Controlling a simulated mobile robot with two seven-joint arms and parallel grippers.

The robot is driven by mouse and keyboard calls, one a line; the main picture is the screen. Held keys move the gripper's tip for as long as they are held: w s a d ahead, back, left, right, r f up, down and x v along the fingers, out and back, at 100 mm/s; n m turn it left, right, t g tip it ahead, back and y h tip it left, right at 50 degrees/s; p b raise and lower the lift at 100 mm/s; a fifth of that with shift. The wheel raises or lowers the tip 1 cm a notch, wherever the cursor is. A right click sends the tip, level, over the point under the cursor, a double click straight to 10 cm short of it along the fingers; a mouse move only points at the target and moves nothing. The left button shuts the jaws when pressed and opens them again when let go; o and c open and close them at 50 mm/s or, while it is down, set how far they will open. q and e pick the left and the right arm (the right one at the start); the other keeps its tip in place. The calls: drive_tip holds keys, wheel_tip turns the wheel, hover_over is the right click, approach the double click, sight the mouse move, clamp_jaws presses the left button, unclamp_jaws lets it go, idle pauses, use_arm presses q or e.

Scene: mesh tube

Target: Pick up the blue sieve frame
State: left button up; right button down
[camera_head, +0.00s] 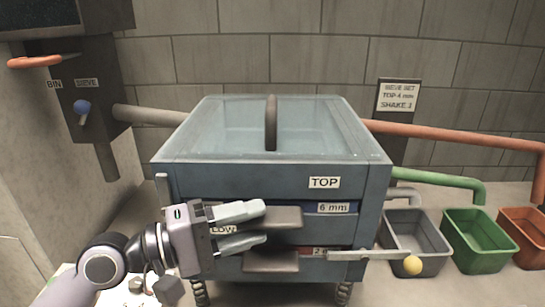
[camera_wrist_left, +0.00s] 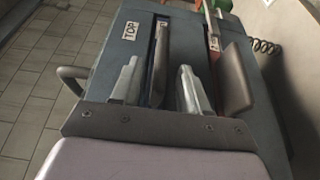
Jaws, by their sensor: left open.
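The blue sieve frame (camera_head: 311,208) shows as a narrow blue front edge with a "6 mm" label, slotted into the grey-blue sieve box below the "TOP" label. Its brown-grey handle (camera_head: 285,217) sticks out in front; the rest of the frame is hidden inside the box. My left gripper (camera_head: 263,224) is open at this handle, coming from the left. In the left wrist view the handle (camera_wrist_left: 160,62) lies between the two spread fingers (camera_wrist_left: 157,88); contact cannot be told. My right gripper is not in view.
Below is a red-edged frame (camera_head: 312,251) with its own handle (camera_head: 271,262). A metal lever with a yellow knob (camera_head: 413,265) crosses the box's lower right front. Grey (camera_head: 416,240), green (camera_head: 477,245) and orange bins stand at right.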

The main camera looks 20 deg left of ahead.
use_arm(q)
drive_tip(key=shift+x, duration=1.2)
clamp_jaws()
drive_tip(key=shift+r, duration=0.1)
